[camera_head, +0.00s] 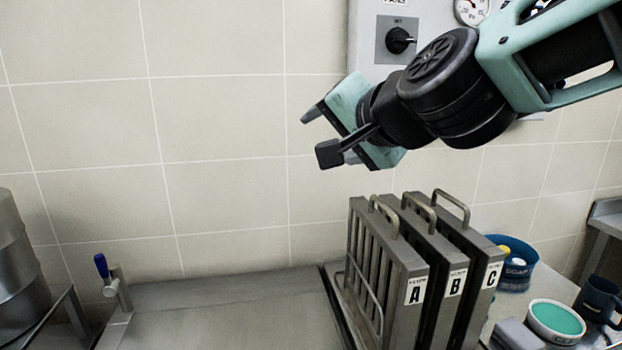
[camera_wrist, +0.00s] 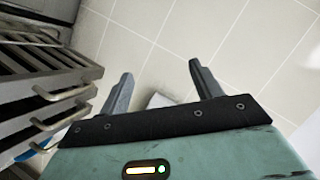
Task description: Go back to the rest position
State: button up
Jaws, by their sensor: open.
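My gripper (camera_head: 313,136) is open and empty. In the head view it is held in the air before the tiled wall, pointing left, above and to the left of the labelled metal racks. In the wrist view both fingers of my gripper (camera_wrist: 158,82) stand apart with nothing between them. My arm comes in from the upper right of the head view.
Three upright metal racks, rack A (camera_head: 403,300), rack B (camera_head: 447,285) and rack C (camera_head: 484,275), stand below my gripper. A blue tub (camera_head: 517,270), a green-filled bowl (camera_head: 556,322) and a dark mug (camera_head: 597,300) stand right. A blue-handled valve (camera_head: 102,266) stands left.

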jog(key=s+d+f+n+g+h, duration=0.1)
jog(key=s+d+f+n+g, duration=0.1)
jog(key=s+f+n+g, duration=0.95)
jog(key=s+d+f+n+h, duration=0.1)
jog(key=s+d+f+h, duration=0.1)
jog(key=s+d+f, duration=0.2)
jog(key=s+d+f+h, duration=0.2)
jog(key=s+d+f, duration=0.3)
jog(key=s+f, duration=0.3)
jog(key=shift+s+f+n+g+h, duration=0.2)
jog(key=shift+s+n+g+h, duration=0.2)
jog(key=shift+s, duration=0.35)
jog(key=shift+c, duration=0.4)
